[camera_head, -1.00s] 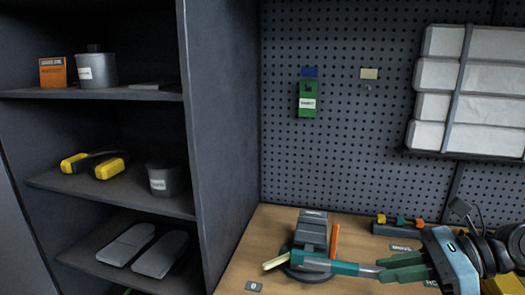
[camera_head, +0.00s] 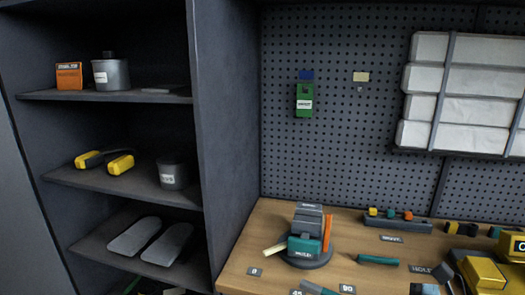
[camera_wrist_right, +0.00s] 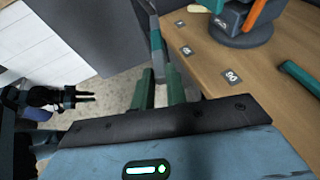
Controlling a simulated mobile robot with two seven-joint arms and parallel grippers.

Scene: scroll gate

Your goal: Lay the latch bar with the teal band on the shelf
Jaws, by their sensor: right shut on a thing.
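The latch bar (camera_head: 318,288) is grey with a teal band and is cut by the bottom edge of the head view. In the right wrist view the bar's teal band (camera_wrist_right: 157,40) shows beyond my green fingers. My right gripper (camera_wrist_right: 164,80) is shut on the bar, above the space beside the table. The shelf unit (camera_head: 205,130) stands at the left with several boards. A small dark two-pronged shape (camera_wrist_right: 78,96), perhaps my left gripper, shows at the left of the wrist view; its opening is unclear.
On the wooden table (camera_head: 240,262) stand a round-based device (camera_head: 304,246) with an orange strip and a loose green bar (camera_head: 377,260). The middle board (camera_head: 115,185) bears a yellow-ended tool and a grey cup. The lower board (camera_head: 95,245) bears two grey pads.

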